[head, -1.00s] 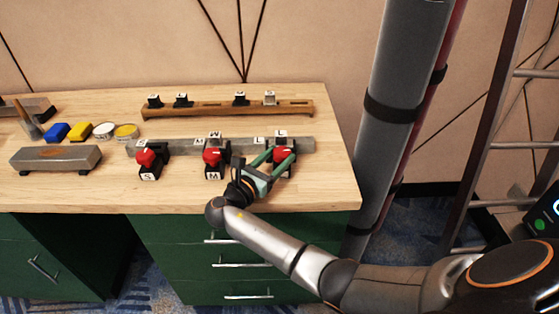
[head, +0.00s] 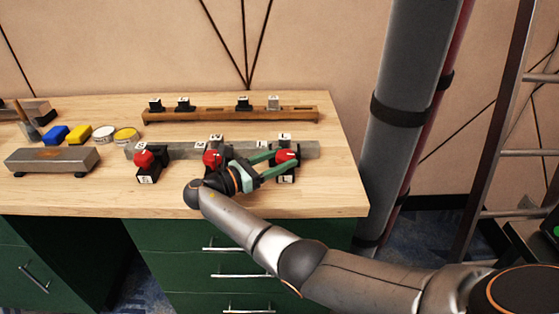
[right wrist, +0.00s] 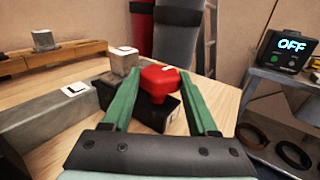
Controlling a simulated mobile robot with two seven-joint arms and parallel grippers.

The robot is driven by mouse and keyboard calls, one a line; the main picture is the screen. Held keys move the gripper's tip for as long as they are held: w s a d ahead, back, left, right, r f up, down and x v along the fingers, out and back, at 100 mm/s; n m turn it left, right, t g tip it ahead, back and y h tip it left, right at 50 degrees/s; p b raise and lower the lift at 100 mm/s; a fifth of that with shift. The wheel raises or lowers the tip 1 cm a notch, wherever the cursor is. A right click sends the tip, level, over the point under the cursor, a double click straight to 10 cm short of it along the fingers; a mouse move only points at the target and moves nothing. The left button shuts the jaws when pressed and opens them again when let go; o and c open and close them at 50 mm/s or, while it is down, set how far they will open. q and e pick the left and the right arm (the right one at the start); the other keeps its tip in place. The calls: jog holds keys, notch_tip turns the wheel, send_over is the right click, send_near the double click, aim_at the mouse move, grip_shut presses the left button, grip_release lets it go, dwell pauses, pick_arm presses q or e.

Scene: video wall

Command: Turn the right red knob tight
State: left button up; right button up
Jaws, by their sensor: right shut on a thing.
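The right red knob (head: 285,154) sits on a black block at the right end of the grey bar (head: 185,150) on the workbench. My right gripper (head: 279,159) is shut on this knob, with its green fingers coming from the left. In the right wrist view the red knob (right wrist: 159,78) stands between the two green fingertips, a white mark on its top. A middle red knob (head: 212,158) and a left red knob (head: 144,159) sit on their own black blocks along the bar. My left gripper is out of view.
A wooden rail (head: 220,113) with small labelled blocks lies behind the bar. A grey metal block (head: 50,160), blue and yellow blocks and two cans stand at the left. A thick grey pipe (head: 405,90) rises beyond the bench's right edge.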

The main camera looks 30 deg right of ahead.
jog(key=shift+d+r, duration=0.1)
jog(key=o, duration=1.4)
jog(key=shift+c, duration=0.2)
jog(key=a+b, duration=0.1)
jog(key=a, duration=0.4)
jog(key=a+b, duration=0.1)
jog(key=a, duration=0.5)
jog(key=shift+s+f+b, duration=0.2)
jog(key=shift+b, duration=0.15)
jog(key=shift+a+b, duration=0.3)
jog(key=shift+a, duration=0.3)
jog(key=shift+s+a+r, duration=0.1)
jog(key=shift+a+r, duration=0.05)
jog(key=shift+a, duration=0.05)
